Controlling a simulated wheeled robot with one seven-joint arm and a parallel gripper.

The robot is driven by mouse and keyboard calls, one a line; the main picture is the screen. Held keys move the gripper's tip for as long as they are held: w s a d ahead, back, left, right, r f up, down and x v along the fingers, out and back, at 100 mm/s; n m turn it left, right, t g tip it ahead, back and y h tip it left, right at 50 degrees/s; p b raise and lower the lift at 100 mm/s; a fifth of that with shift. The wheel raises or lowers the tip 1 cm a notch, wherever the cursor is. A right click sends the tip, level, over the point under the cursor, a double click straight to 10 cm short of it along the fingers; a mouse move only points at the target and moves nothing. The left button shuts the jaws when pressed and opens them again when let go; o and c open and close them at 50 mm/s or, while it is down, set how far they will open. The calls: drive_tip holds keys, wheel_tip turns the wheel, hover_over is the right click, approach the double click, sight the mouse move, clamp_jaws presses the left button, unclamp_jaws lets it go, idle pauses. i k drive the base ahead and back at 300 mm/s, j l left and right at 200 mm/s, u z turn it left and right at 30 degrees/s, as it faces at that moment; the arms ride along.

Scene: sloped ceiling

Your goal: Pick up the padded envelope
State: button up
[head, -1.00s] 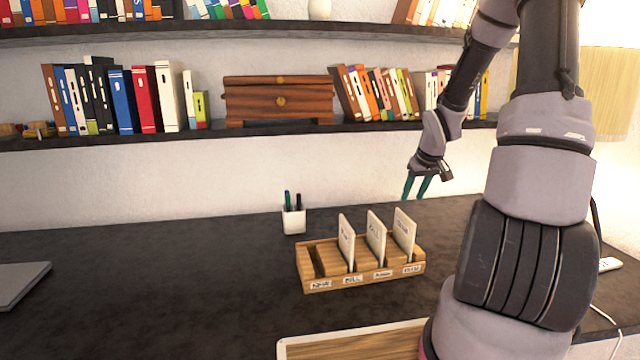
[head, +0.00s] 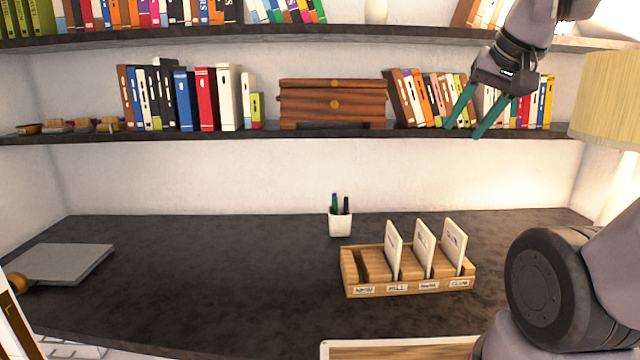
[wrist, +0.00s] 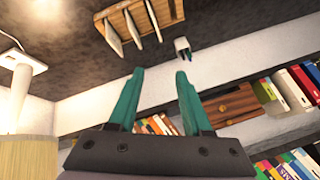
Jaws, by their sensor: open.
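I cannot make out a thing that is clearly the padded envelope. A slotted wooden holder (head: 410,291) with small labels stands on the dark desk, right of the middle in the head view. Several upright pale cards or envelopes (head: 423,249) stand in its slots; the leftmost slot looks empty. I cannot tell if one of them is padded. My gripper (head: 463,132) is open and empty, with teal fingers, high above and behind the holder, in front of the lower shelf's books. In the wrist view my gripper (wrist: 160,72) points toward the wall, with the holder (wrist: 158,18) at the top.
A white pen cup (head: 340,225) stands behind the holder. A grey flat slab (head: 65,265) lies at the left. A wood-topped, pale-edged board (head: 400,351) shows at the front edge. Shelves (head: 230,135) with books and a wooden box (head: 333,103) run along the wall. The desk's middle is clear.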

sight(393, 245)
drive_tip(key=k+j+z, duration=0.3)
drive_tip(key=j, duration=0.25)
drive_tip(key=k+j+z, duration=0.2)
drive_tip(key=j+z, duration=0.15)
drive_tip(key=j, duration=0.2)
drive_tip(key=k+j+z, duration=0.3)
drive_tip(key=j, duration=0.15)
drive_tip(key=k+j, duration=0.15)
drive_tip(key=j, duration=0.25)
